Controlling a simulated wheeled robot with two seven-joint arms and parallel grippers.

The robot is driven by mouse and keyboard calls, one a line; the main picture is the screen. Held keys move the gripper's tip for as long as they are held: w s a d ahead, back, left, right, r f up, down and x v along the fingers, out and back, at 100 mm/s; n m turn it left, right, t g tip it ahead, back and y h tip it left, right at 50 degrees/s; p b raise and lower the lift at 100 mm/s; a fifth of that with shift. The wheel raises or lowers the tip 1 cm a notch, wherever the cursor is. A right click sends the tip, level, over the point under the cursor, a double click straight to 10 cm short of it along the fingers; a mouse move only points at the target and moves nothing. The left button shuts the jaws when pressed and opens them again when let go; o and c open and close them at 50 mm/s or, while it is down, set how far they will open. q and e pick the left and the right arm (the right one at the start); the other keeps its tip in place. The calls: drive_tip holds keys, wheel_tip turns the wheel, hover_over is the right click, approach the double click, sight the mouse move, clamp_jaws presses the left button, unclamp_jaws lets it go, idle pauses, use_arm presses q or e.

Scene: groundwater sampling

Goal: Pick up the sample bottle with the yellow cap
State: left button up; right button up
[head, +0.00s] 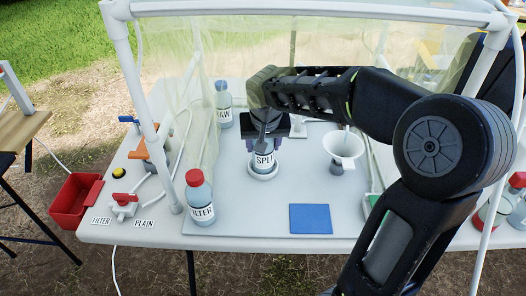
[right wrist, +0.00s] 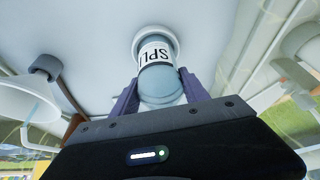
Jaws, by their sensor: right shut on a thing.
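A clear bottle labelled "SPL…" (head: 264,160) stands upright at a white ring (head: 262,174) on the grey mat. Its cap is hidden behind my right gripper (head: 265,138), so I cannot see the cap's colour. My right gripper is over the bottle from above, shut on its upper part. In the right wrist view the bottle (right wrist: 157,62) sits between the two purple fingers, with its base at the white ring (right wrist: 155,36). No yellow cap shows in either view. My left gripper is not in view.
A red-capped FILTER bottle (head: 200,198) stands front left. A blue-capped RAW bottle (head: 223,110) stands behind. A white funnel (head: 343,148) stands to the right and a blue pad (head: 310,218) lies in front. White frame poles (head: 140,80) and clear sheeting enclose the area.

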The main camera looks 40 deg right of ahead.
clamp_jaws()
drive_tip(key=shift+r, duration=0.15)
drive_tip(key=v, duration=0.3)
drive_tip(key=shift+w+d+r, duration=0.1)
drive_tip(key=shift+r, duration=0.1)
drive_tip(key=s+a, duration=0.4)
drive_tip(key=s, duration=0.3)
drive_tip(key=s+a+b, duration=0.1)
drive_tip(key=s+a, duration=0.3)
drive_tip(key=s, duration=0.4)
drive_tip(key=shift+a, duration=0.3)
drive_tip(key=shift+w, duration=0.1)
